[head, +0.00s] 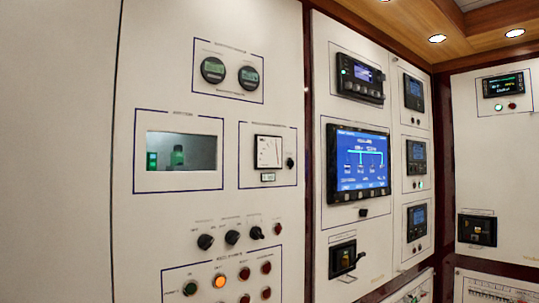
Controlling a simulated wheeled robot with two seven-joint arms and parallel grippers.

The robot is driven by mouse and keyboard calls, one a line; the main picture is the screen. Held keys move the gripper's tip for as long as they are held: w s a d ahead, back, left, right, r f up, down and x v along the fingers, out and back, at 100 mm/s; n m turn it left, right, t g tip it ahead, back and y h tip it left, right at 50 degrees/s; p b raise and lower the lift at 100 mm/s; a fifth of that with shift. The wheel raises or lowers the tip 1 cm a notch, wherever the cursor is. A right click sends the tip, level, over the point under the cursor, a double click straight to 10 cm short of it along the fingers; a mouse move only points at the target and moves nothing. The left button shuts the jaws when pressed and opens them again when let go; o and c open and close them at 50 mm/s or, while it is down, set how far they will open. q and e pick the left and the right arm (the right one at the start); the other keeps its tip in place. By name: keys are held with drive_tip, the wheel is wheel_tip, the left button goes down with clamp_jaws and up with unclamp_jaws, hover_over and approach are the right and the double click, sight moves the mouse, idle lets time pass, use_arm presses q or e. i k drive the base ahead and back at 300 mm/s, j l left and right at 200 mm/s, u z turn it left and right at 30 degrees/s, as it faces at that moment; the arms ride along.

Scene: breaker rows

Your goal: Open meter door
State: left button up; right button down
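A white panel fills the left of the head view. It has a rectangular window or recess (200,150) with green-lit devices inside, framed by a dark blue line. To its right is a square analog meter (268,152) with a small black knob (290,163) beside it. Two round digital gauges (230,74) sit above. I cannot tell which of these is the meter door, and no door stands visibly open. Neither of my grippers is in view.
Black rotary switches (231,237) and red, green and lit orange buttons (219,281) are below the meter. The middle panel has a large blue screen (358,163) and a black breaker (343,257). Another black breaker (477,230) is on the right wall.

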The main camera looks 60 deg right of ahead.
sight(231, 72)
drive_tip(key=z, duration=1.6)
